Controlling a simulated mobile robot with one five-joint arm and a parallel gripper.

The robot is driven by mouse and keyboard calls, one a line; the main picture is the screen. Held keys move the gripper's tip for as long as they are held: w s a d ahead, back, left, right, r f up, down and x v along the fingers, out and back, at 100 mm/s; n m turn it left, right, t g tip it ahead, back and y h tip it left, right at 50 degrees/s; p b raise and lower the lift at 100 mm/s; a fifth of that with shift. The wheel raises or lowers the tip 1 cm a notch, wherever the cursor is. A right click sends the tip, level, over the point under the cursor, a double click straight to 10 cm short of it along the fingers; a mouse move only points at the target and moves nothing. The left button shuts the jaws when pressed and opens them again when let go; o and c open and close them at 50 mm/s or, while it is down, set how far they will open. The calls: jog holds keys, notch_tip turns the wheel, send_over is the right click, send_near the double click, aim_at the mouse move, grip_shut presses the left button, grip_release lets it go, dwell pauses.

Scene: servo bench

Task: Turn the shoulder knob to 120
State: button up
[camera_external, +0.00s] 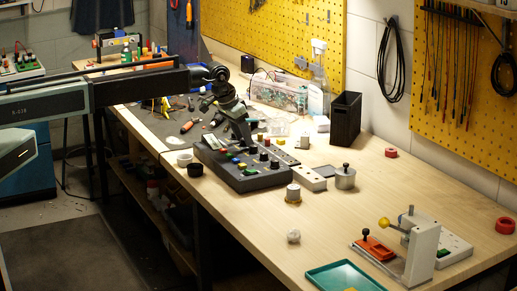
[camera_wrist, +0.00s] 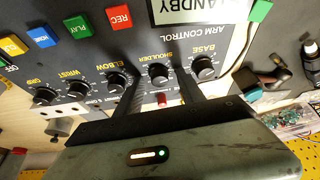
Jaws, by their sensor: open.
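In the wrist view the control panel (camera_wrist: 140,38) appears upside down, with a row of black knobs. The shoulder knob (camera_wrist: 158,73), under the SHOULDER label, lies between the two fingers of my gripper (camera_wrist: 159,69). The fingers are apart, one on each side of it; I cannot tell if they touch it. Its dial setting is too small to read. The base knob (camera_wrist: 204,67) is to its right and the elbow knob (camera_wrist: 117,82) to its left, close to the left finger. In the external view my gripper (camera_external: 247,143) points down over the dark control box (camera_external: 250,182).
The wrist knob (camera_wrist: 78,90) and grip knob (camera_wrist: 45,95) continue the row leftward. Coloured buttons, such as the red REC button (camera_wrist: 119,17), sit beyond.

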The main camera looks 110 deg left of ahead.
jog(key=shift+r, duration=0.1)
grip_shut()
jog(key=m+t+h, duration=0.1)
jog(key=m, duration=0.2)
jog(key=shift+s+a+m, duration=0.1)
jog(key=shift+m, duration=0.3)
jog(key=m+h, duration=0.1)
jog(key=m, duration=0.3)
jog(key=shift+a+m+t+h, duration=0.15)
jog(key=shift+m+t+h, duration=0.15)
jog(key=shift+t+h, duration=0.1)
jog(key=m+h, duration=0.1)
jog(key=m, duration=0.3)
jog(key=shift+a+h, duration=0.1)
jog(key=shift+h, duration=0.3)
jog(key=m+g+h, duration=0.1)
jog(key=m, duration=0.3)
jog(key=shift+m, duration=0.3)
jog(key=shift+h, duration=0.3)
